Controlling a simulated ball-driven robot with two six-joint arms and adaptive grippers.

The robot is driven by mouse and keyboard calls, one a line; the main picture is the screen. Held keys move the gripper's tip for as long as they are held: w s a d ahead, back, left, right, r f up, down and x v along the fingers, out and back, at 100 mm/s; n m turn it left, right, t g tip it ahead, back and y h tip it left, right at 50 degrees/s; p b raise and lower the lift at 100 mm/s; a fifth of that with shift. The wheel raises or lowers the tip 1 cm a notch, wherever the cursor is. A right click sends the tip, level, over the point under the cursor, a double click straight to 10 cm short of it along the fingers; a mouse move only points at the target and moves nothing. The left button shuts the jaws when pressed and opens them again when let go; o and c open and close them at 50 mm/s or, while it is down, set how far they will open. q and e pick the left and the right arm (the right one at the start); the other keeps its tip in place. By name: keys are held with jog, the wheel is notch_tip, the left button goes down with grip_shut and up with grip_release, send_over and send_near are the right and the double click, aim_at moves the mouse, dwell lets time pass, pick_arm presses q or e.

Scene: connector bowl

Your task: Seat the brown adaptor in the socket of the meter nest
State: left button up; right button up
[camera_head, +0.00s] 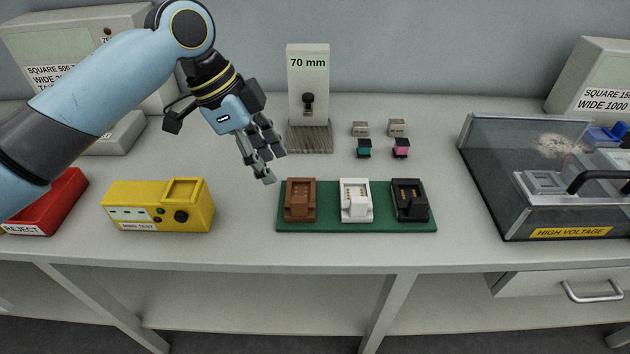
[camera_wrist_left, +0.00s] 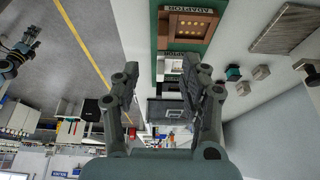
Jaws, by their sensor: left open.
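The brown adaptor (camera_head: 300,201) sits at the left end of a green board (camera_head: 328,222), beside a white adaptor (camera_head: 355,200) and a black adaptor (camera_head: 409,200). The brown adaptor also shows at the top of the left wrist view (camera_wrist_left: 188,27). A yellow meter (camera_head: 158,213) with a square raised frame on its top right, which looks like the nest (camera_head: 186,190), stands left of the board. My left gripper (camera_head: 268,165) is open and empty, above and slightly left of the brown adaptor, apart from it.
A red reject bin (camera_head: 55,205) is at the left, partly behind my arm. A 70 mm stand (camera_head: 308,90) and several small blocks (camera_head: 364,148) are behind the board. A clear high-voltage box (camera_head: 520,180) is at the right. The bench between meter and board is clear.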

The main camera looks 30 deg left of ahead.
aim_at(297, 199)
pick_arm(q)
jog(key=x, duration=0.5)
jog(key=shift+w+d+f, duration=0.1)
jog(key=shift+w+d, duration=0.05)
jog(key=shift+w, duration=0.05)
jog(key=x, duration=0.5)
jog(key=shift+w+f+p, duration=0.15)
jog(key=shift+w+p, duration=0.05)
jog(key=shift+p, duration=0.2)
jog(key=c, duration=0.3)
grip_shut()
pick_arm(e)
jog(key=shift+s+r, duration=0.15)
jog(key=shift+s, duration=0.4)
jog(key=shift+s+r, duration=0.15)
jog(key=shift+s, duration=0.35)
